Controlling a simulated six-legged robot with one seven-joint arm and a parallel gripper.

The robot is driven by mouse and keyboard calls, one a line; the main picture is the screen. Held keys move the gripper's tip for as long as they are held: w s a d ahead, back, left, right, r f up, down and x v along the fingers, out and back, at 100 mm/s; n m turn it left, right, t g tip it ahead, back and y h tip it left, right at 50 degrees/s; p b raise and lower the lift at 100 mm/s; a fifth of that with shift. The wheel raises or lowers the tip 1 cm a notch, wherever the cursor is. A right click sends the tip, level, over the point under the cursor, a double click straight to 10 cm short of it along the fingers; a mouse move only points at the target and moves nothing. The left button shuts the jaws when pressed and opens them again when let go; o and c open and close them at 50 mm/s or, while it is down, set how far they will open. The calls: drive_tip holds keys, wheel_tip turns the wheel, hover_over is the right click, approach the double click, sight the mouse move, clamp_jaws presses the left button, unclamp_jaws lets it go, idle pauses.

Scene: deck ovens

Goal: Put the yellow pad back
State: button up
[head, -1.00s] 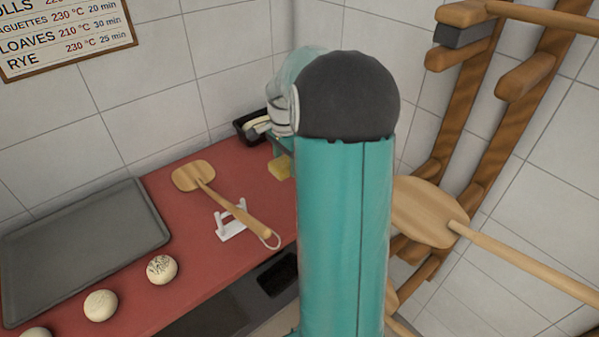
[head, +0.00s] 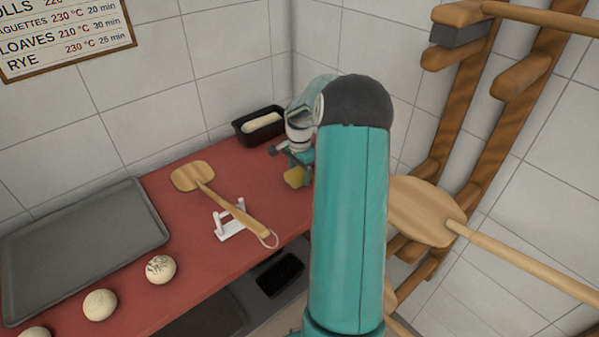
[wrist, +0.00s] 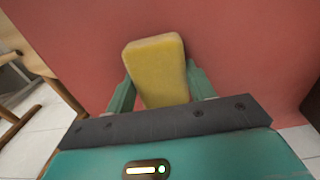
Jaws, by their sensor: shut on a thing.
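The yellow pad (wrist: 157,68) is a small rounded block between the two fingers of my gripper (wrist: 158,88) in the wrist view. My gripper is shut on it, with the red counter behind. In the head view the pad (head: 293,177) shows below my gripper (head: 294,168), over the right end of the red counter (head: 180,245). Part of the pad is hidden by my gripper and arm there. I cannot tell whether the pad touches the counter.
A black tin (head: 241,130) with pale dough stands at the back corner. A wooden peel (head: 193,177) rests by a white stand (head: 229,233). A grey tray (head: 80,240) and several dough balls (head: 161,269) lie left. A wooden rack (head: 465,110) with peels stands right. A dark bin (head: 280,275) sits below the counter edge.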

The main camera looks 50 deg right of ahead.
sight(299, 172)
drive_tip(key=o, duration=1)
wheel_tip(299, 172, up, 12)
drive_tip(key=shift+w+a+r, duration=0.1)
drive_tip(key=s+a+r+n+t+h, duration=0.15)
drive_tip(key=a+r+n, duration=0.3)
drive_tip(key=a, duration=0.65)
drive_tip(key=s+a+r+n+t, duration=0.15)
drive_tip(key=a+r+n, duration=0.35)
drive_tip(key=a, duration=0.6)
drive_tip(key=s+a+n+t, duration=0.1)
drive_tip(key=s+a+n, duration=0.2)
drive_tip(key=s+a, duration=0.2)
drive_tip(key=s+a+n+y, duration=0.1)
drive_tip(key=s+a+n, duration=0.2)
drive_tip(key=s+a, duration=0.2)
drive_tip(key=s+a+n+t, duration=0.1)
drive_tip(key=s+a+n, duration=0.2)
drive_tip(key=s+a, duration=0.2)
drive_tip(key=shift+a+r+n+t+y, duration=0.15)
drive_tip(key=shift+a+r+n, duration=0.05)
drive_tip(key=shift+a, duration=0.3)
drive_tip(key=shift+a+r+n+t+y, duration=0.1)
drive_tip(key=shift+a+r+n+t, duration=0.1)
drive_tip(key=shift+a, duration=0.3)
